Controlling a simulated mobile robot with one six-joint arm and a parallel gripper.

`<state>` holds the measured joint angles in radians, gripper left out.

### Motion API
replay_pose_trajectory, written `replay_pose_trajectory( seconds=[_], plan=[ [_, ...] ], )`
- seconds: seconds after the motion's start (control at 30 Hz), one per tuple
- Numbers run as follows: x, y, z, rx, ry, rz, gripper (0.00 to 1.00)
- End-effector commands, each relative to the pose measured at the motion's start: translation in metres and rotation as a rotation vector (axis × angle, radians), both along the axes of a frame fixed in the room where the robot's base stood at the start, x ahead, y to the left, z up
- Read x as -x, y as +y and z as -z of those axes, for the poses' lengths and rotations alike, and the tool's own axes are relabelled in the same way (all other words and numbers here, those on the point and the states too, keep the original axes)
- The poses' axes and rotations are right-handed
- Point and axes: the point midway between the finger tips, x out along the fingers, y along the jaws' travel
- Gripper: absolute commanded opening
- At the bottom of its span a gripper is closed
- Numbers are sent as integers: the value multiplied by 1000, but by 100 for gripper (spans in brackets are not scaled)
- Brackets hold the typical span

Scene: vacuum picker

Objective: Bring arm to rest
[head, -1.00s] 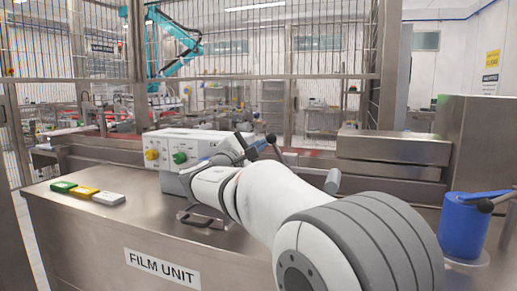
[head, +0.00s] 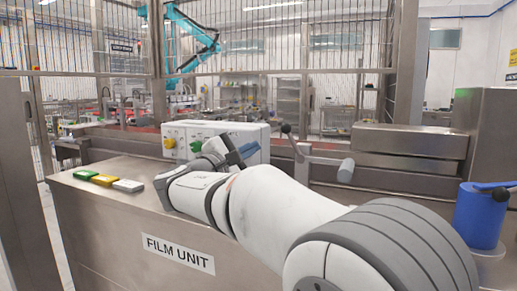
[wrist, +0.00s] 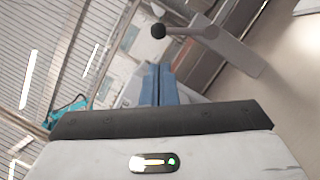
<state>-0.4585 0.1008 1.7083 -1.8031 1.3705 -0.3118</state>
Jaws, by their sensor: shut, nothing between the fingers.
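My arm reaches from the lower right of the head view, above the steel film unit counter (head: 100,222). My gripper (head: 232,150) is at its far end, in front of the control box (head: 255,137). The gripper looks clear of the counter top, though the exact gap cannot be told.
Green, yellow and white blocks (head: 103,180) lie on the counter's left part. A blue canister (head: 480,215) stands at the right. A wire mesh fence (head: 250,45) closes off the back.

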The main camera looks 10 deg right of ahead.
Motion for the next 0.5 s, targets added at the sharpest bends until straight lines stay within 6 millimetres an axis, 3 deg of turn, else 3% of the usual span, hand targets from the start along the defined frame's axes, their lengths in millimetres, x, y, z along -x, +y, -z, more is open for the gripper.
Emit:
replay_pose_trajectory(
  seconds=[0.37, 0.5],
  plan=[
    [2, -3, -1, -10, 5, 5, 0],
    [14, -29, -2, -121, 56, 33, 0]
  ],
)
